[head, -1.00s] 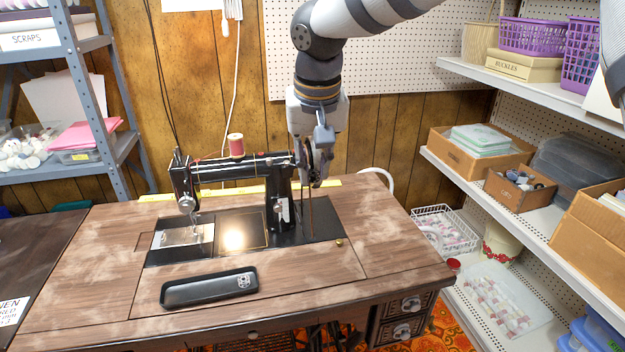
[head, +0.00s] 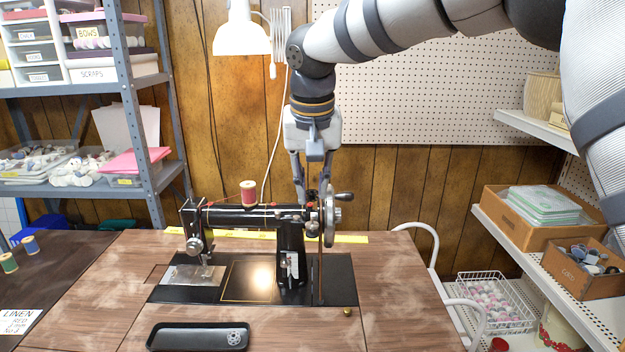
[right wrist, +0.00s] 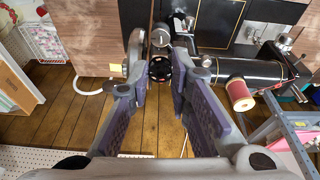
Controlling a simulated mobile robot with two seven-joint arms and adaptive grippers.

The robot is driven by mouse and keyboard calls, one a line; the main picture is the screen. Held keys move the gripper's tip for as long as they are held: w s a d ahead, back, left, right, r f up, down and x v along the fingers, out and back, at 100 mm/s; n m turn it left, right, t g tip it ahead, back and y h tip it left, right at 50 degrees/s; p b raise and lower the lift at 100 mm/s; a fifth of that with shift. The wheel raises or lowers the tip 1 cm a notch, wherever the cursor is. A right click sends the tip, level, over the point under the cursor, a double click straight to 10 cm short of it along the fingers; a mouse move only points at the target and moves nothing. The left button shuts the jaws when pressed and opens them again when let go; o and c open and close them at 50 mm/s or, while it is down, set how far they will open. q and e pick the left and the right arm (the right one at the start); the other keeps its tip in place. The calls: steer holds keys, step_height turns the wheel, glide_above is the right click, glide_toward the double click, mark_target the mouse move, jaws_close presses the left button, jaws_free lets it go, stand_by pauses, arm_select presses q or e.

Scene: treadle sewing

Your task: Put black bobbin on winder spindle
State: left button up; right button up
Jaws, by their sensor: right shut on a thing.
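The black sewing machine (head: 255,215) stands on the wooden table. My right gripper (head: 312,196) points down over the machine's right end, beside the silver handwheel (head: 335,215). In the right wrist view my gripper (right wrist: 158,70) is closed on the black bobbin (right wrist: 159,69), a small dark disc with its face toward the camera. The bobbin is close to the handwheel (right wrist: 135,55) and the machine's end. The winder spindle is not clearly visible, so I cannot tell whether the bobbin touches it. My left gripper is out of view.
A red thread spool (head: 248,194) stands on top of the machine. A black tray (head: 190,337) with a silver bobbin (head: 234,338) lies on the table's front. Shelves flank both sides, and a white lamp (head: 241,30) hangs behind.

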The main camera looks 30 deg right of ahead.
mark_target(313, 195)
steer(key=shift+f, duration=1.35)
steer(key=shift+f, duration=0.2)
steer(key=shift+f, duration=1)
steer(key=o, duration=0.8)
steer(key=shift+c, duration=0.2)
steer(key=v, duration=1.2)
